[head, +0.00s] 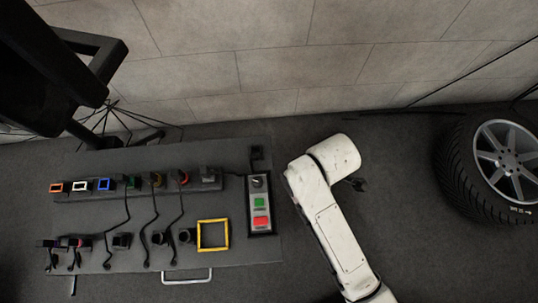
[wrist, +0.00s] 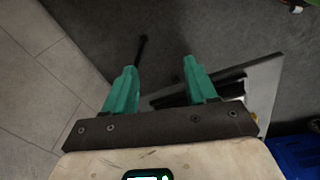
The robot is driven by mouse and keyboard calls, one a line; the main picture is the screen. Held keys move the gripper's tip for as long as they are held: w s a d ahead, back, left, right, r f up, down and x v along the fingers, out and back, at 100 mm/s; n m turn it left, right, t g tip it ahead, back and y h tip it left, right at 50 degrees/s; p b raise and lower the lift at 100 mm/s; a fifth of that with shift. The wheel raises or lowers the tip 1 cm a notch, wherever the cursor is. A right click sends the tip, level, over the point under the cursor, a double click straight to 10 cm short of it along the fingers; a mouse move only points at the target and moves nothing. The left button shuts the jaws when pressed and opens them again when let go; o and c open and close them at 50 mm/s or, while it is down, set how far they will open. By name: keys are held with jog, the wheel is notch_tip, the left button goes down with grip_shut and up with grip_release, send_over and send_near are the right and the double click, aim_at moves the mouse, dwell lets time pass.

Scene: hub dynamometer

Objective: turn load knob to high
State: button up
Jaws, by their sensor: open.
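The load knob (head: 257,183) is a small dark knob at the top of an upright control box (head: 261,226) on the right part of the grey board. A green button and a red button sit below it on the box. Its pointer setting is too small to read. In the wrist view my gripper (wrist: 160,63) shows two green fingers spread apart with nothing between them. In the head view my white arm stands to the right of the board, and the gripper is mostly hidden behind it. The knob is not identifiable in the wrist view.
The grey board (head: 130,168) holds a row of coloured connectors with black cables and a yellow square frame (head: 213,235). A wheel (head: 498,160) stands at the right. A tiled wall (head: 270,60) runs behind. A blue object (wrist: 298,155) shows at lower right in the wrist view.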

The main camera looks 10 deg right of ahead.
aim_at(258, 181)
jog(key=w+a+r+n+p, duration=0.3)
jog(key=a+r+n+p, duration=0.65)
jog(key=a, duration=0.45)
notch_tip(258, 181, down, 11)
jog(key=n+b, duration=0.2)
jog(key=b, duration=0.2)
jog(key=shift+d+r, duration=0.1)
jog(key=shift+r, duration=0.05)
grip_shut()
